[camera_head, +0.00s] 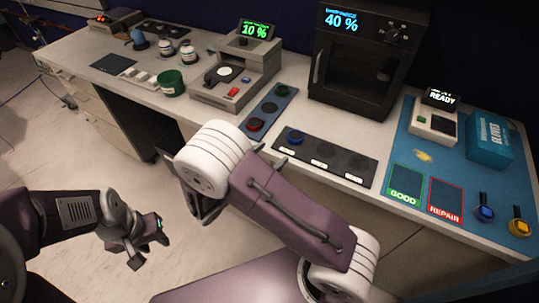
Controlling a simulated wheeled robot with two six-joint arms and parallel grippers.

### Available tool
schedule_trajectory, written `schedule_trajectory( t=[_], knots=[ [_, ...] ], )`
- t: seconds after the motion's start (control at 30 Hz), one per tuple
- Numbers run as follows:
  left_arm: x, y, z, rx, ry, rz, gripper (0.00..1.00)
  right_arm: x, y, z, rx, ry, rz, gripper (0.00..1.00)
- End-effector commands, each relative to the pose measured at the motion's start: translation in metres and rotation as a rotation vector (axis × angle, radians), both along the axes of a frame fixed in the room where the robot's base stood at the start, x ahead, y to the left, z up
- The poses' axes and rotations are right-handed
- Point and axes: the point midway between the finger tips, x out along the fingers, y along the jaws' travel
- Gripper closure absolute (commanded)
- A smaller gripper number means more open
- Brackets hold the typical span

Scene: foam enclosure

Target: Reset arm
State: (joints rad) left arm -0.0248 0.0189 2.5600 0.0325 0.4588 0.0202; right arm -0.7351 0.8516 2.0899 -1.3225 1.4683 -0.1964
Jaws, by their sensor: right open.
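My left gripper (146,243) hangs over the floor at the lower left, in front of the bench and apart from it. It is small and turned, so its jaw gap is unclear. My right arm reaches up from the bottom right, with its white joint in front of the bench's front edge. My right gripper (190,188) is partly hidden behind that joint. Its dark parts show at the joint's left side, and it is open. I see nothing held in either gripper.
The bench bears a scale (238,78) reading 10 %, a black oven (366,60) reading 40 %, a dark three-spot tray (325,158), a green cup (171,83) and a blue mat (408,150) with GOOD and REPAIR areas. Open floor (75,155) lies left.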

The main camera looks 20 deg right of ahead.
Motion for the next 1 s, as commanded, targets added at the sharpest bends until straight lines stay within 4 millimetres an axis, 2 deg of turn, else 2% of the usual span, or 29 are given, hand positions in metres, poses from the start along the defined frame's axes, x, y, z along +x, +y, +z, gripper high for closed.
schedule_trajectory(
  t=[0.43,0.5,0.57,0.6,0.67,0.7,0.77,0.8,0.87,0.93,1.0],
  knots=[
    [0.000,0.000,0.000,0.000,0.000,0.000,0.64,0.000,-0.003,0.001,0.000,-0.001,-0.007,0.29],
    [0.000,0.000,0.003,0.000,0.000,0.000,0.64,0.002,-0.019,0.010,0.016,-0.021,-0.057,0.29],
    [0.000,0.000,0.006,0.000,0.000,0.000,0.64,0.004,-0.045,0.033,0.057,-0.075,-0.140,0.29],
    [0.000,0.000,0.008,0.000,0.000,0.000,0.64,-0.003,-0.070,0.051,0.088,-0.113,-0.223,0.29],
    [0.000,0.000,0.011,0.000,0.000,0.000,0.64,-0.038,-0.111,0.067,0.177,-0.156,-0.418,0.29],
    [0.000,0.000,0.013,0.000,0.000,0.000,0.64,-0.071,-0.131,0.066,0.283,-0.184,-0.573,0.29],
    [0.000,0.000,0.016,0.000,0.000,0.000,0.64,-0.125,-0.140,0.051,0.501,-0.252,-0.827,0.29],
    [0.000,0.000,0.018,0.000,0.000,0.000,0.64,-0.155,-0.129,0.035,0.677,-0.321,-0.999,0.29],
    [0.000,0.000,0.019,0.000,0.000,0.000,0.64,-0.177,-0.098,0.014,0.918,-0.441,-1.208,0.29],
    [0.000,0.000,0.019,0.000,0.000,0.000,0.64,-0.178,-0.059,-0.003,1.155,-0.585,-1.391,0.29],
    [0.000,0.000,0.018,0.000,0.000,0.000,0.64,-0.167,-0.026,-0.014,1.329,-0.702,-1.512,0.29]
  ],
)
